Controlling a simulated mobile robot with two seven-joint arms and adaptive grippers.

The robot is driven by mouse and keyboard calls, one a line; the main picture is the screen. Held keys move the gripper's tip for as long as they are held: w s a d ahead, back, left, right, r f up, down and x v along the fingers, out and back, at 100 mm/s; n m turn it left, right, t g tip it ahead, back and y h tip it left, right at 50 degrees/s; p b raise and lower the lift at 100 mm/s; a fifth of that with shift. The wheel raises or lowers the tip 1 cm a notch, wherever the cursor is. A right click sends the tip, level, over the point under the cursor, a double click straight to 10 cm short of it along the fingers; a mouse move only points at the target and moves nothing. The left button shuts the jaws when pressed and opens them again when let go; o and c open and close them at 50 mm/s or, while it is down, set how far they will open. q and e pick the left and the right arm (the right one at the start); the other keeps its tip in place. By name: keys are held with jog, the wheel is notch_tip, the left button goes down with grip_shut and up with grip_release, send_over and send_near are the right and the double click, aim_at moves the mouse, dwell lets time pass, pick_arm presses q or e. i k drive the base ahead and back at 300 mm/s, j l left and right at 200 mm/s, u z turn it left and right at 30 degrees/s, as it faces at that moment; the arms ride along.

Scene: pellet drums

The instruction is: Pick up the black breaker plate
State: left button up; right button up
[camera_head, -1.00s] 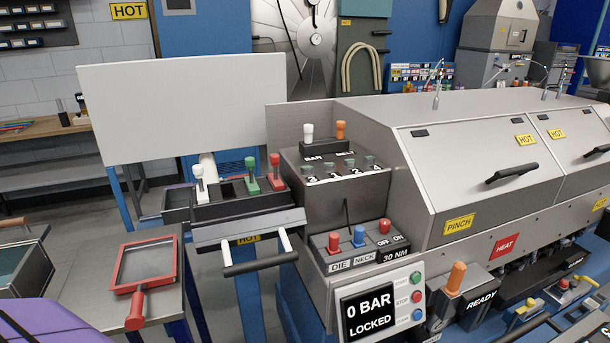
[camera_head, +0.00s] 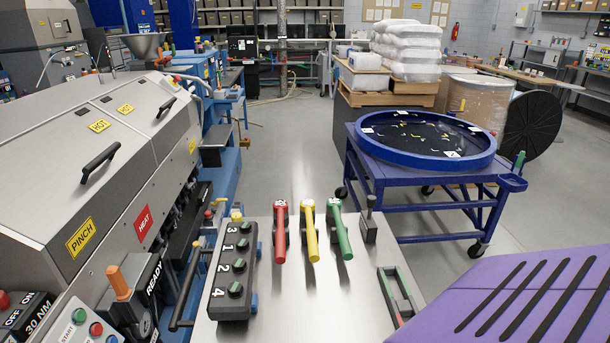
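I cannot make out a black breaker plate for certain in the head view. A large black ribbed disc (camera_head: 531,125) stands tilted at the right beside a wrapped drum, and I cannot tell if it is a lid or something else. Neither my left gripper nor my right gripper is in view.
A grey worktop (camera_head: 290,270) holds red (camera_head: 280,230), yellow (camera_head: 309,230) and green (camera_head: 340,230) handled tools and a numbered switch block (camera_head: 235,270). The extruder machine (camera_head: 85,165) fills the left. A blue round tray (camera_head: 427,166) sits on a purple wheeled cart (camera_head: 400,200). Open floor (camera_head: 275,150) lies between.

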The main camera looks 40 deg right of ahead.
aim_at(369, 227)
jog(key=l+z, duration=0.15)
jog(key=z, duration=1.6)
jog(key=u, duration=3.3)
jog(key=z, duration=3.3)
